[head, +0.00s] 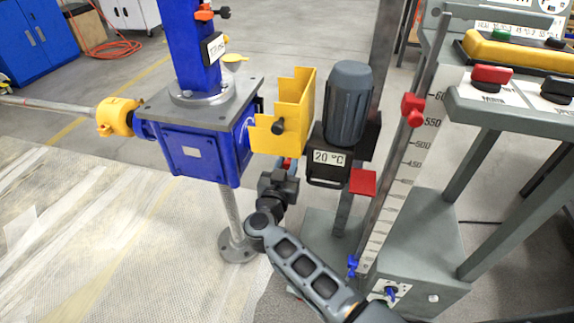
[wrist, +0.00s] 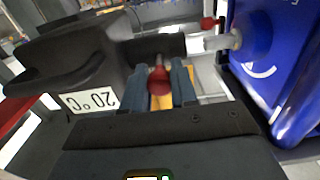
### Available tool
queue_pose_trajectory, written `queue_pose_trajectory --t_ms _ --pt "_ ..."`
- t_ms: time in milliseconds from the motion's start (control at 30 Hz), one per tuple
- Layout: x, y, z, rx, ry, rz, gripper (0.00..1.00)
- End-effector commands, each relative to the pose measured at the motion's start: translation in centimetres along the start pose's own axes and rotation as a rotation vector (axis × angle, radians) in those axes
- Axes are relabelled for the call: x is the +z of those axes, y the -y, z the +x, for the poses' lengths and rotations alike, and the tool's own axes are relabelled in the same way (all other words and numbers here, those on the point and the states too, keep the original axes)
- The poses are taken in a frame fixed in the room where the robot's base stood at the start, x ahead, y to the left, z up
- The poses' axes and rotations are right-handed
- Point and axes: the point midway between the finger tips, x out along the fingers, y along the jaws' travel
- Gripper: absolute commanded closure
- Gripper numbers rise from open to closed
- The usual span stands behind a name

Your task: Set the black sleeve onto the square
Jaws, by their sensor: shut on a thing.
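The black sleeve (wrist: 155,47) lies crosswise in the wrist view, between the dark motor housing and the blue gearbox. A pale shaft stub (wrist: 220,42), seemingly the square, sticks out of the gearbox toward it. A small gap seems to show between the sleeve's right end and the stub. My gripper (wrist: 160,80) has its two blue-grey fingers shut on a red knob (wrist: 160,74) at the near side of the sleeve. In the head view my gripper (head: 287,169) is below the yellow guard, which hides the sleeve and the stub.
The blue gearbox (head: 195,140) stands left, with the yellow guard (head: 282,115) beside it. The motor (head: 348,105) with its 20 °C label is close on the right. A scaled post (head: 395,190) and a control stand (head: 510,100) are farther right. Another red knob (wrist: 208,23) sits near the stub.

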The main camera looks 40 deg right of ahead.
Motion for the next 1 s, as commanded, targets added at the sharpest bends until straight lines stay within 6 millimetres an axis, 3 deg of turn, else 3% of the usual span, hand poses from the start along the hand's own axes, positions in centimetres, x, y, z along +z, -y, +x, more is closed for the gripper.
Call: queue_pose_trajectory --t_ms 167,600,933,967,1000 --pt "0.0 0.3 0.0 0.000 0.000 0.000 1.00" --pt "0.1 6.2 0.0 -0.001 0.002 0.000 1.00" --pt "0.2 6.4 0.0 0.000 0.003 -0.001 1.00" --pt "0.2 6.4 0.0 0.000 0.003 -0.002 0.72" --pt "0.2 6.3 0.0 0.000 0.003 -0.002 0.68"
